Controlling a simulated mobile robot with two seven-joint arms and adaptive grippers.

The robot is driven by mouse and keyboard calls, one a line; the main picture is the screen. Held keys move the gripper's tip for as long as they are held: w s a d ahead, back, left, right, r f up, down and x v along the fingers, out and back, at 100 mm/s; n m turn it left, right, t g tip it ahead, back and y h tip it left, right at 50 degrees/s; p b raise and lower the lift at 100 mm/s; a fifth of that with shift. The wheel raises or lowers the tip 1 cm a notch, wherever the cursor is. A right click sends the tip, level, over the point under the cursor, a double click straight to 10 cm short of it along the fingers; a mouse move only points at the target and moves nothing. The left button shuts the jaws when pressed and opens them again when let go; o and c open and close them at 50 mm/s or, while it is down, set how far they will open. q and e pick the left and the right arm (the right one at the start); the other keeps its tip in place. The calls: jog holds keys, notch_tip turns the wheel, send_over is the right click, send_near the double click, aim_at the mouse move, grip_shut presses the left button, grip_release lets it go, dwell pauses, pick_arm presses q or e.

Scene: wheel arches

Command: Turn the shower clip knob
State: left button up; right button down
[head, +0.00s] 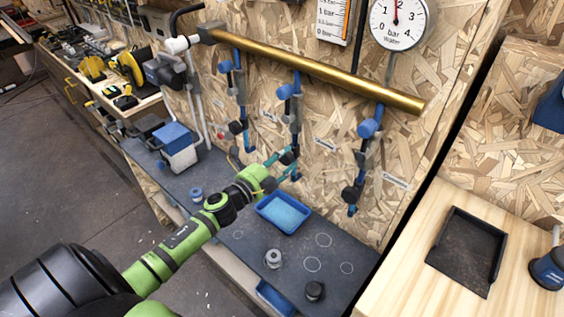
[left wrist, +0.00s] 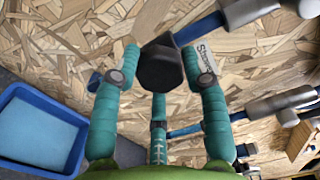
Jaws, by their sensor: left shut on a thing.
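The shower clip knob (left wrist: 160,68) is dark and faceted, and sits between my left gripper's two teal fingers in the left wrist view. A label reading "Shower" (left wrist: 204,56) is on the board just behind the right finger. In the head view the knob (head: 287,158) is low on the middle of three blue and grey pipe drops. My left gripper (head: 284,166) reaches in from the lower left and is shut on the knob, with its fingers partly covering it. My right gripper is not in view.
A brass pipe (head: 310,70) runs along the chipboard wall above the drops. A blue tray (head: 283,213) stands on the grey shelf just below my gripper. A grey fitting (head: 273,259) and a black fitting (head: 314,291) stand nearer the front. Similar valves hang left and right.

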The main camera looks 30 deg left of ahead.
pick_arm(q)
jog(key=shift+d+r+m+b, duration=0.1)
jog(key=shift+m+b, duration=0.2)
jog(key=shift+m, duration=0.9)
jog(key=o, duration=1.1)
jog(key=shift+o, duration=0.2)
jog(key=shift+s, duration=0.2)
jog(key=s+a, duration=0.1)
jog(key=s, duration=1)
jog(key=shift+s+a, duration=0.25)
jog(key=shift+a, duration=0.05)
